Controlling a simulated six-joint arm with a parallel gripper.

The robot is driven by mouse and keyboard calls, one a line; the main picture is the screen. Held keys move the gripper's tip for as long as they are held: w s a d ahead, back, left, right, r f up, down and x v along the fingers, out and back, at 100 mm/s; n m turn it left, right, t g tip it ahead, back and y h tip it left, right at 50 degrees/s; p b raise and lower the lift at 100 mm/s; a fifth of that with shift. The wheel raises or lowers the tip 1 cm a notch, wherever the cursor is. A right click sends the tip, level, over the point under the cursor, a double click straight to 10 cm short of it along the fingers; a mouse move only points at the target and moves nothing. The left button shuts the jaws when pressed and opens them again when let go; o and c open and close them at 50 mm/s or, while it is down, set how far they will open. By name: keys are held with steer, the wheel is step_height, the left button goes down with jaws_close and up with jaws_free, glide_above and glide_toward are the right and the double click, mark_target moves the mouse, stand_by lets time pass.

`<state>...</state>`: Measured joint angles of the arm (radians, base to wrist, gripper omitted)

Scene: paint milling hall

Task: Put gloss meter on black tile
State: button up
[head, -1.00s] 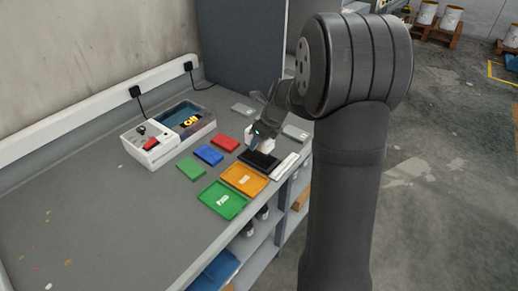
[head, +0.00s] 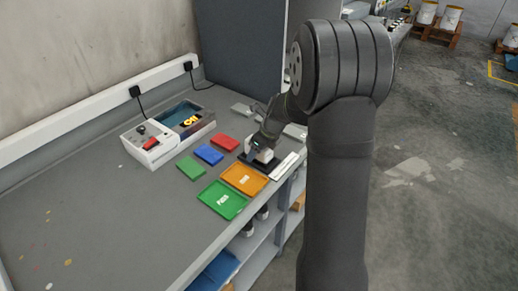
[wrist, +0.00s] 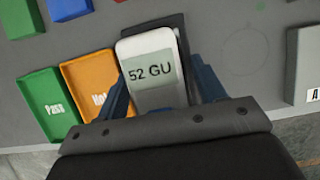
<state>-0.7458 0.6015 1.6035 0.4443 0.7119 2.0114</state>
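The gloss meter (wrist: 152,75) is a white block with a display reading "52 GU" in the wrist view. In the head view the gloss meter (head: 263,155) sits low over the black tile (head: 249,160) and appears to rest on it. The black tile (wrist: 180,25) shows past the meter's far end and right side in the wrist view. My gripper (wrist: 160,85) has a blue finger on each side of the meter. A narrow dark gap shows by the right finger, so the fingers look opened around it. The meter's underside is hidden.
An orange tray (head: 244,179) and a green tray marked Pass (head: 222,200) lie in front of the tile. Red (head: 224,142), blue (head: 209,154) and green (head: 191,168) blocks lie to the left. A white strip (head: 284,166) lies at right.

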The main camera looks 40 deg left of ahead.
steer(key=v, duration=1.2)
steer(key=x, duration=1.2)
steer(key=shift+r, duration=2.05)
